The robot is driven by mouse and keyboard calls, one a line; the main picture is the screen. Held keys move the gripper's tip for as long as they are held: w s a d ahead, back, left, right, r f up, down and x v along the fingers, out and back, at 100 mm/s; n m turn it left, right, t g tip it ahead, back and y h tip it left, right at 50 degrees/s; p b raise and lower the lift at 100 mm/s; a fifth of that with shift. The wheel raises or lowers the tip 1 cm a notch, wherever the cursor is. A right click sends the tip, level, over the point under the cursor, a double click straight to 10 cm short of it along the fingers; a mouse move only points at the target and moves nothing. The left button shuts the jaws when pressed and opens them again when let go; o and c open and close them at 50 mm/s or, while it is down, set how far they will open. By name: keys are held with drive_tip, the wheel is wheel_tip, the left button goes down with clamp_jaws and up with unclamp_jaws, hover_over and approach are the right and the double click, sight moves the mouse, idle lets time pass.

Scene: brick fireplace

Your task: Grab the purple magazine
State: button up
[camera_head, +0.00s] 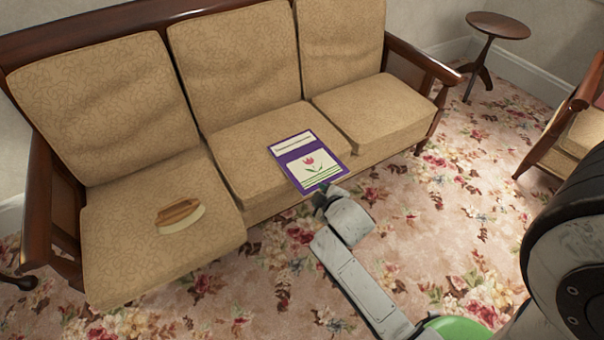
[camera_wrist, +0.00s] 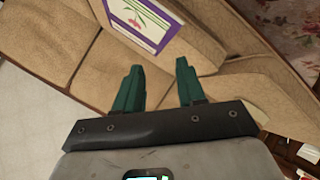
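The purple magazine (camera_head: 308,161) has a white panel with a red tulip on its cover. It lies on the front part of the sofa's middle seat cushion, its near edge by the cushion's front edge. My gripper (camera_head: 325,196) is close to the magazine's near edge in the head view. In the wrist view my gripper (camera_wrist: 160,78) has its two green fingers apart with nothing between them. The magazine (camera_wrist: 148,20) shows beyond the fingertips at the top of that view, partly cut off by the frame edge.
A small round table (camera_head: 498,26) stands at the back right. A wooden armchair (camera_head: 580,130) is at the right edge. Flowered carpet (camera_head: 440,220) lies open in front of the sofa.

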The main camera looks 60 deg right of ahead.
drive_tip(key=d+f+n+t+h+b, duration=0.3)
drive_tip(key=d+f+b, duration=0.4)
drive_tip(key=f, duration=0.1)
drive_tip(key=n+t+b, duration=0.4)
drive_tip(key=n+b, duration=0.2)
approach(319, 174)
drive_tip(key=shift+f+b+x, duration=0.15)
drive_tip(key=shift+b+x, duration=1.05)
drive_tip(key=shift+x, duration=1.3)
drive_tip(key=shift+f+b+x, duration=0.15)
drive_tip(key=shift+b+x, duration=1)
drive_tip(key=shift+x, duration=1.3)
clamp_jaws()
drive_tip(key=shift+r, duration=0.1)
